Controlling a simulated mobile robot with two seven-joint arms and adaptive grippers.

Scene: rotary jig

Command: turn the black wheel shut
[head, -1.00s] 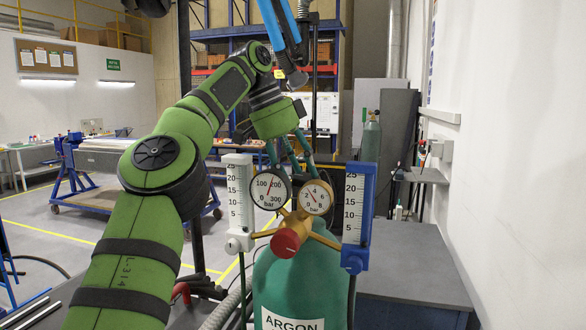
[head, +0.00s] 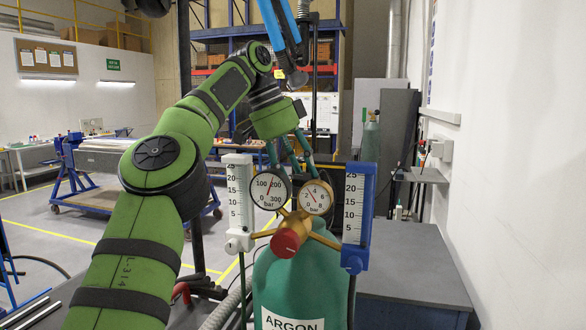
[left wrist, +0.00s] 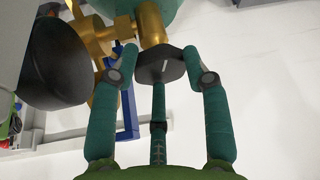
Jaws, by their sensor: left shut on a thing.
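The black wheel (left wrist: 160,66) shows in the left wrist view, on the end of a brass valve stem (left wrist: 152,24). My left gripper (left wrist: 161,56) has its teal fingers around the wheel, one on each side and a third below, and is shut on it. In the head view my left gripper (head: 285,155) reaches down behind the gauges, and the wheel is hidden there. The green argon cylinder (head: 290,285) stands upright below the brass regulator with its red knob (head: 286,243).
Two round gauges (head: 270,190) and two flow tubes, one white (head: 238,200) and one blue (head: 358,220), crowd the regulator. A black gauge back (left wrist: 52,62) lies close left of the wheel in the left wrist view. A grey bench (head: 410,265) stands right.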

